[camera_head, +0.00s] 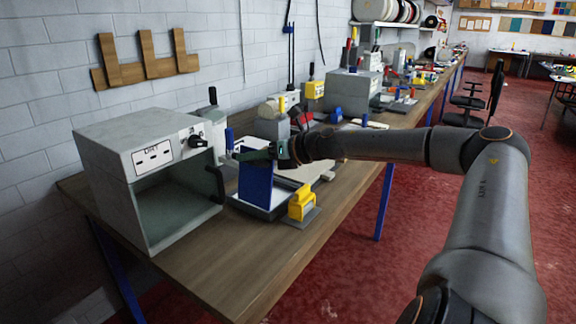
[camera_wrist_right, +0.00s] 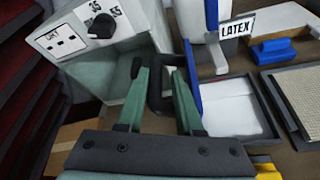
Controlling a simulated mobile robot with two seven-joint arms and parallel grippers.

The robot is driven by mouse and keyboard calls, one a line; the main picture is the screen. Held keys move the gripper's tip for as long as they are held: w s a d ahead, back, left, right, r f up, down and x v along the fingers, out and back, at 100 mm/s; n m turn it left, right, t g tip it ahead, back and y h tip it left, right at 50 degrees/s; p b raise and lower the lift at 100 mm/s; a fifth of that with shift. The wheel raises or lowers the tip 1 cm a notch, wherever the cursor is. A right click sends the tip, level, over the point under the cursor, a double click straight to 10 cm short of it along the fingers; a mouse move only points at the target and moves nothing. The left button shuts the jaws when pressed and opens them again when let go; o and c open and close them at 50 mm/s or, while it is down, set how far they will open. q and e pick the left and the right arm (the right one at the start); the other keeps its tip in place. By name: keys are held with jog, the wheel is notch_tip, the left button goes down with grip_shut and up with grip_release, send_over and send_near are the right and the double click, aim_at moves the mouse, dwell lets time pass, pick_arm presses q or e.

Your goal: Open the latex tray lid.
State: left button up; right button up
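The latex tray (camera_head: 262,212) stands on the bench, with a dark rim; the wrist view shows its white inside (camera_wrist_right: 235,108) uncovered. Its blue lid (camera_head: 256,186) stands upright in the head view and shows as a narrow blue edge (camera_wrist_right: 192,80) in the wrist view. The LATEX label (camera_wrist_right: 237,28) is on a white block behind the tray. My right gripper (camera_head: 243,155) is at the top of the lid; in the wrist view its green fingers (camera_wrist_right: 161,72) are apart, with the lid just right of them and nothing visibly gripped. My left gripper is out of view.
A grey dryer box (camera_head: 100,155) with an open front stands left of the tray. Its black handle (camera_wrist_right: 160,90) shows between and beyond my fingers. A yellow tool (camera_head: 302,203) sits right of the tray. The bench front (camera_head: 225,275) is clear.

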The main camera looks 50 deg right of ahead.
jog(key=s+f+b, duration=0.1)
jog(key=b, duration=0.2)
jog(key=shift+a+b, duration=0.2)
jog(key=shift+b, duration=0.15)
jog(key=r+b+v, duration=0.1)
jog(key=b+v, duration=0.4)
jog(key=v, duration=0.5)
jog(key=shift+r, duration=0.25)
